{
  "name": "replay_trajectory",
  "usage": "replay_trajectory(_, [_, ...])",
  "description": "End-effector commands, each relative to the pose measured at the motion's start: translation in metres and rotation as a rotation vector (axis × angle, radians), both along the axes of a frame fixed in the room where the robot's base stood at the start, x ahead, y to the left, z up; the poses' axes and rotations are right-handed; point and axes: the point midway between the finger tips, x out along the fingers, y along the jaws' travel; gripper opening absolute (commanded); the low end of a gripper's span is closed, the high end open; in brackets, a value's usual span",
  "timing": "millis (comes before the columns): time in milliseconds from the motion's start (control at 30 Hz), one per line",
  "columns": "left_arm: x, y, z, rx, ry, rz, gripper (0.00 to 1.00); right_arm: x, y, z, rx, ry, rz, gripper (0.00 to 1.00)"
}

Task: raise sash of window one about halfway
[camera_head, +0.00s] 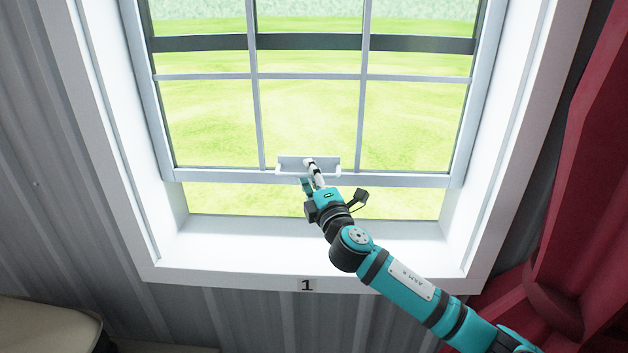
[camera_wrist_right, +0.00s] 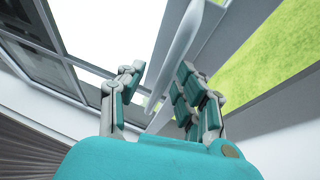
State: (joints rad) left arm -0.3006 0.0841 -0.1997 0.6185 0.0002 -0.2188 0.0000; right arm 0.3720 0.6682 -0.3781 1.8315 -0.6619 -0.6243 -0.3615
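Window one has a pale grey sash (camera_head: 215,176) with several panes. Its bottom rail stands a little above the sill, with a narrow strip of grass showing below it. A white handle (camera_head: 288,165) sits at the middle of that rail. My right gripper (camera_head: 312,177) is at the handle. In the right wrist view, the fingers of the right gripper (camera_wrist_right: 160,88) stand apart on either side of the white handle bar (camera_wrist_right: 180,48). A gap shows on the left; contact on the right is unclear. My left gripper is out of view.
The white window frame (camera_head: 110,160) and sill (camera_head: 235,245) surround the sash, with a "1" label (camera_head: 307,285) below. A red curtain-like or slatted thing (camera_head: 580,190) is at the right. A beige cushioned thing (camera_head: 45,330) is at the lower left. Corrugated wall lies around.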

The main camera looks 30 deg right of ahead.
Motion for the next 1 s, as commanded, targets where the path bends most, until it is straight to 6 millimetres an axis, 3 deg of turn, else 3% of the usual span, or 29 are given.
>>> replay_trajectory(167, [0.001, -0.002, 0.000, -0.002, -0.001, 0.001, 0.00, -0.020, 0.003, -0.005, 0.000, 0.002, 0.002, 0.34])
replay_trajectory(600, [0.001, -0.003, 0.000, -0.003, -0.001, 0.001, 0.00, -0.104, 0.016, -0.020, 0.001, 0.002, 0.001, 0.34])
replay_trajectory(800, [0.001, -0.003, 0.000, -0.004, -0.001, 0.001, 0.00, -0.117, 0.018, -0.021, 0.000, -0.001, 0.000, 0.34])
replay_trajectory(1000, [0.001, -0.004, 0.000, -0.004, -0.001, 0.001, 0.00, -0.117, 0.018, -0.021, 0.000, -0.002, 0.000, 0.34])
